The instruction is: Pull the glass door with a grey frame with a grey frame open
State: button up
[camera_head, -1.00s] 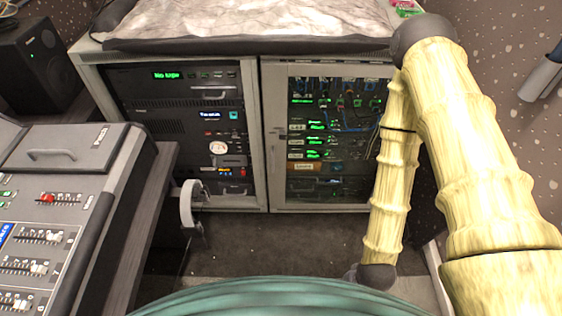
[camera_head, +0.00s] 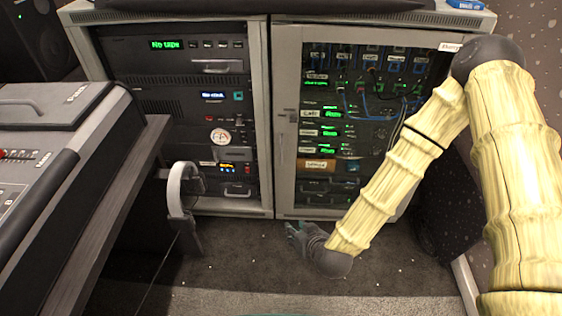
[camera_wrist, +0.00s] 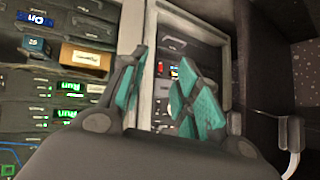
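The glass door with a grey frame (camera_head: 286,75) is on the right-hand rack cabinet and looks shut. Lit equipment and blue cables show through its glass. A slim handle (camera_head: 282,150) runs upright on its left stile. My gripper (camera_head: 298,232) is low in front of the door's lower left corner, near floor level, apart from the handle. In the wrist view my gripper (camera_wrist: 163,58) has its teal-padded fingers spread with nothing between them. The door's grey frame (camera_wrist: 131,30) shows beyond the fingers there, with the view turned over.
An open-fronted rack (camera_head: 180,108) stands left of the door. Grey headphones (camera_head: 177,190) hang at the end of the mixing desk (camera_head: 80,125) on the left. The dark carpet (camera_head: 250,262) before the cabinets is mostly clear. A dark wall is on the right.

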jog(key=w+a+r+t+b, duration=0.2)
jog(key=w+a+t+b, duration=0.25)
jog(key=w+b, duration=0.55)
jog(key=t+h+b, duration=0.1)
jog(key=t+b, duration=0.3)
jog(key=b, duration=0.4)
send_near(282, 150)
jog(key=shift+m, duration=0.4)
jog(key=b+x, duration=0.1)
jog(key=x, duration=0.2)
jog(key=b+x, duration=0.1)
jog(key=x, duration=0.2)
jog(key=b+x, duration=0.1)
jog(key=x, duration=0.2)
jog(key=shift+f+b, duration=0.25)
jog(key=shift+b, duration=0.1)
jog(key=shift+x, duration=0.8)
jog(key=shift+r, duration=0.15)
grip_shut()
